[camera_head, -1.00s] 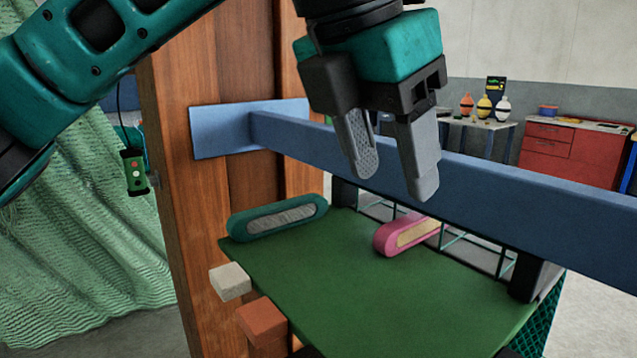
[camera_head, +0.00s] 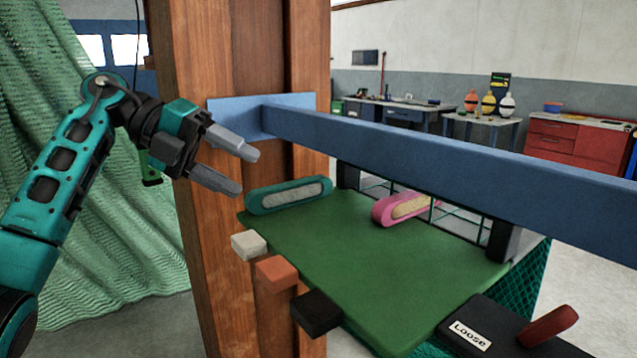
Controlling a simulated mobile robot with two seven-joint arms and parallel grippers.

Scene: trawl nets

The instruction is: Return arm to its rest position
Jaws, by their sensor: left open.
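My left gripper (camera_head: 248,173) is at the left of the head view, in front of the wooden post. Its two grey fingers are apart, point to the right, and hold nothing. My left arm (camera_head: 62,175) rises from the lower left corner and bends at the top toward the post. My right gripper is not in view.
A wooden post (camera_head: 225,290) carries a blue beam (camera_head: 450,160) running right. Below it a green board (camera_head: 350,250) holds a teal net needle (camera_head: 290,194) and a pink one (camera_head: 395,207). A black box labelled "Loose" (camera_head: 490,335) has a red lever. Green netting (camera_head: 120,240) hangs left.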

